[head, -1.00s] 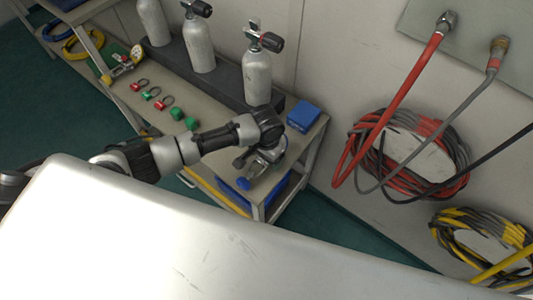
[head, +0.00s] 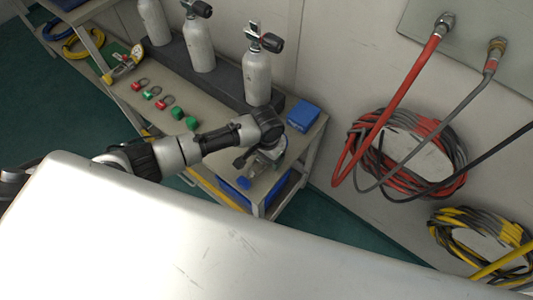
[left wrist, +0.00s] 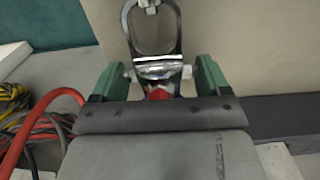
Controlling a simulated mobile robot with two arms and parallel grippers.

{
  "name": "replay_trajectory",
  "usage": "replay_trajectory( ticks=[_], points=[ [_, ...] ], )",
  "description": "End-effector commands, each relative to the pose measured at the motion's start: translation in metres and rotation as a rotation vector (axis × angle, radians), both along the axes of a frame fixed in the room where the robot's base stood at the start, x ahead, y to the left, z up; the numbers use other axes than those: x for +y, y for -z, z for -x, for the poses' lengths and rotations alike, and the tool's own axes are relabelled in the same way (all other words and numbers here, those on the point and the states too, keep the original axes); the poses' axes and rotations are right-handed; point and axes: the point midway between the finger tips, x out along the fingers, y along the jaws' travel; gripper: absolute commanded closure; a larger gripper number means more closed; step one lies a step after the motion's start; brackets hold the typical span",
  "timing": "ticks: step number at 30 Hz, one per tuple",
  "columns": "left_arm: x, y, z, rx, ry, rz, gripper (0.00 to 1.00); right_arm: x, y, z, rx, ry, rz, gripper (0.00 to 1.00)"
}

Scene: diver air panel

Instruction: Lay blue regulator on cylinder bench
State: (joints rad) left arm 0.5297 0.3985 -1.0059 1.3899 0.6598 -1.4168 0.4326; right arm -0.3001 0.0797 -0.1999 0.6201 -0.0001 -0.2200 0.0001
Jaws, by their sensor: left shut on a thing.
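The left gripper is shut on the regulator. In the left wrist view the regulator's chrome yoke (left wrist: 152,68), with a red part at its base, stands out between the green fingers (left wrist: 157,88). The pale bench top lies behind it. I cannot tell whether the regulator touches the bench. My wrist hides much of it in the head view. My right gripper is not in view.
Grey cylinders (head: 257,78) stand in a dark rack along the wall. A blue box (head: 303,115) sits at the bench's right end. Small red and green pieces (head: 152,93) and a yellow regulator (head: 122,65) lie farther left. Red and grey hoses (head: 400,170) hang at right.

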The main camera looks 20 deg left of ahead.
Motion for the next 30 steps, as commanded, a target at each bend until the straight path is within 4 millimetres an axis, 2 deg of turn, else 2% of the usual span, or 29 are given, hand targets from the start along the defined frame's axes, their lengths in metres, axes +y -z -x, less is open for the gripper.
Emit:
replay_trajectory(
  ticks=[26, 27, 30],
  points=[
    [-0.0004, 0.0080, -0.0008, -0.002, -0.001, 0.002, 0.68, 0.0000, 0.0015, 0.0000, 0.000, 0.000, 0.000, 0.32],
    [-0.0003, 0.0082, -0.0008, -0.002, -0.001, 0.002, 0.22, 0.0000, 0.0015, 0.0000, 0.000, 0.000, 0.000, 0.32],
    [-0.0003, 0.0080, -0.0007, -0.002, -0.001, 0.002, 0.07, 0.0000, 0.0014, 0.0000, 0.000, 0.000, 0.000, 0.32]
  ],
)
